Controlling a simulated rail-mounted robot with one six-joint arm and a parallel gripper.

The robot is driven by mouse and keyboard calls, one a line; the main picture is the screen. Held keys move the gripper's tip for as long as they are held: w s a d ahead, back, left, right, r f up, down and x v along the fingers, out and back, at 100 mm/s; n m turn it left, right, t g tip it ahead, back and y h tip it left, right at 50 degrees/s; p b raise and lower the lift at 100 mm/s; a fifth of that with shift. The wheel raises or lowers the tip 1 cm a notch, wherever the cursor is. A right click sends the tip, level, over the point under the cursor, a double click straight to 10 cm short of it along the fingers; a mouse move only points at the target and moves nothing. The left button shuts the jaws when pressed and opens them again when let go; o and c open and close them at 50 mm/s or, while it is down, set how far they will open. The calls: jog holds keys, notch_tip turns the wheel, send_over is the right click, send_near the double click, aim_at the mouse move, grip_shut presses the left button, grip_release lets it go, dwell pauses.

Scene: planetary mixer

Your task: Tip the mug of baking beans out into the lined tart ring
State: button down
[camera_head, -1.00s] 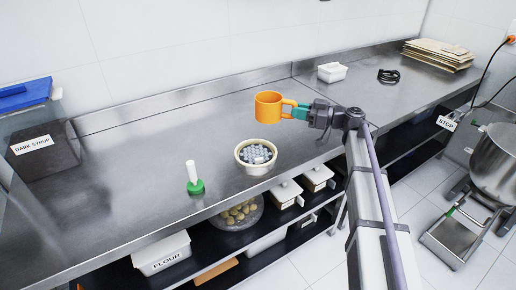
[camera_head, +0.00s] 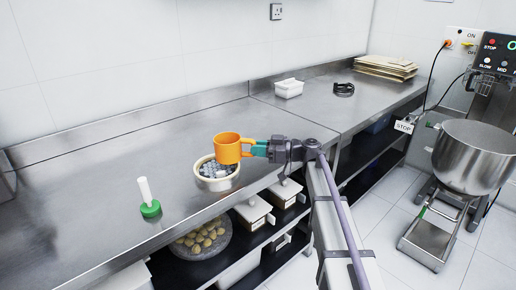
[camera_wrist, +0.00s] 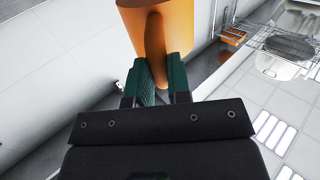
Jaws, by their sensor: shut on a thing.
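The orange mug (camera_head: 227,151) is upright in the air, its handle to the right. My gripper (camera_head: 258,148) is shut on that handle, and in the wrist view the green fingers (camera_wrist: 160,82) pinch the handle of the mug (camera_wrist: 172,22). The cream tart ring (camera_head: 217,185) sits on the steel counter near its front edge. Small grey-white balls (camera_head: 211,169) lie in the ring. In the head view the mug overlaps the ring's upper right part; the height gap is hard to judge. The mug's inside shows only orange, and its bottom is hidden.
A white-handled tool with a green base (camera_head: 149,208) stands left of the ring. A white tub (camera_head: 289,88), a black coil (camera_head: 343,89) and stacked boards (camera_head: 386,67) are at the back right. The mixer bowl (camera_head: 474,155) stands far right.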

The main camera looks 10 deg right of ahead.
jog(key=r+h+p, duration=0.1)
jog(key=h+p, duration=0.1)
jog(key=p, duration=0.2)
jog(key=r+g+h+p, duration=0.1)
jog(key=h+p, duration=0.1)
jog(key=p, duration=0.2)
jog(key=r+h+p, duration=0.1)
jog(key=r+p, duration=0.1)
jog(key=p, duration=0.2)
jog(key=shift+w+a+g+h, duration=0.1)
jog(key=shift+a+g+h, duration=0.1)
jog(key=shift+g+h, duration=0.15)
jog(key=shift+r, duration=0.1)
jog(key=shift+a+r+h+p, duration=0.25)
jog(key=shift+r+p, duration=0.25)
jog(key=shift+p, duration=0.35)
jog(key=shift+w+a+r+h+p, duration=0.15)
jog(key=shift+r+h+p, duration=0.2)
jog(key=shift+p, duration=0.3)
jog(key=shift+s+a+r+h+p, duration=0.1)
jog(key=shift+a+r+h+p, duration=0.1)
jog(key=shift+h+p, duration=0.3)
jog(key=shift+w+a+r+g+p, duration=0.15)
jog(key=shift+r+g+p, duration=0.15)
jog(key=shift+p, duration=0.55)
jog(key=shift+h, duration=0.35)
